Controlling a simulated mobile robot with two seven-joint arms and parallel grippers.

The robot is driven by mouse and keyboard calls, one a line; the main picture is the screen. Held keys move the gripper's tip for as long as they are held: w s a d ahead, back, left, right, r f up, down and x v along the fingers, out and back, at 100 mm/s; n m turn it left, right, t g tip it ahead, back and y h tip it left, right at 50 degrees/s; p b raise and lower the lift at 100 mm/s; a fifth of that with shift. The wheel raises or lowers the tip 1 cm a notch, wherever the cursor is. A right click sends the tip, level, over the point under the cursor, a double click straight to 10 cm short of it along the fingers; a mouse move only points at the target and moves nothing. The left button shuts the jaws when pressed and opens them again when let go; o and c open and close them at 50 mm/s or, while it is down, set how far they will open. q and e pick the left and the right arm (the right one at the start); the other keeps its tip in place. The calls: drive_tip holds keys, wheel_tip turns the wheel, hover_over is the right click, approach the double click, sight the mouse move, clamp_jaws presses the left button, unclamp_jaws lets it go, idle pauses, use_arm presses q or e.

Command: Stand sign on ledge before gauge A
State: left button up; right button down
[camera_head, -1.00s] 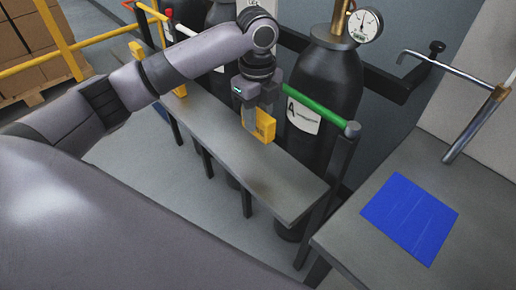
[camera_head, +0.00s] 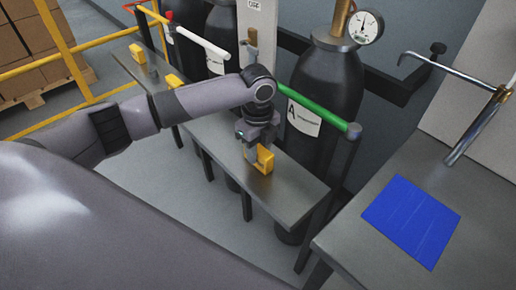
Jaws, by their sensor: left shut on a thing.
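My left gripper (camera_head: 251,154) is shut on a small yellow sign (camera_head: 265,160), held upright over the grey ledge (camera_head: 290,190). The sign's lower edge is at or just above the ledge top; I cannot tell whether it touches. Behind it stands a dark gas cylinder (camera_head: 322,85) with a white label marked A (camera_head: 303,117). A round white gauge (camera_head: 365,27) sits at the cylinder's top. My right gripper is out of view.
A green bar (camera_head: 310,110) runs behind the ledge, in front of the cylinder. Two more yellow pieces (camera_head: 176,82) (camera_head: 138,53) stand farther left along the ledge. A blue mat (camera_head: 412,222) lies on the grey table (camera_head: 350,240) at right. The ledge's right end is clear.

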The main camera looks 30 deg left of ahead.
sight(258, 148)
use_arm(q)
drive_tip(key=shift+f, duration=0.15)
drive_tip(key=o, duration=1)
drive_tip(key=shift+o, duration=0.2)
wheel_tip(258, 148, up, 12)
drive_tip(key=shift+r, duration=0.2)
